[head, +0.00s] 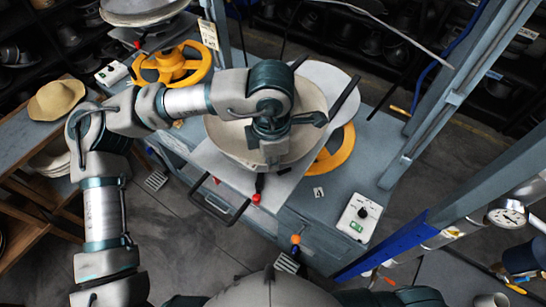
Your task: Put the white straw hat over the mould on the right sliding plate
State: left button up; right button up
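A broad, pale cream round shape, apparently the white straw hat (226,138), lies over the right sliding plate (235,183) in the head view. My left forearm and wrist cover its middle, so its crown and any mould under it are hidden. I cannot tell how it sits on the mould. My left gripper (270,152) is above the cream shape, near its front part. Its fingers are not clear enough to tell whether they are open or shut. My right gripper is not in view.
The plate has a dark front handle (221,211); a red-knobbed lever (256,198) is nearby. A control box (358,219) stands right, beside blue-grey posts. A tan hat (56,100) lies on the left shelf.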

pick_arm(q)
jog(key=o, duration=0.5)
jog(key=shift+a, duration=0.15)
notch_tip(320, 180, up, 12)
jog(key=shift+f, duration=0.1)
jog(key=shift+s, duration=0.1)
dwell(0.4)
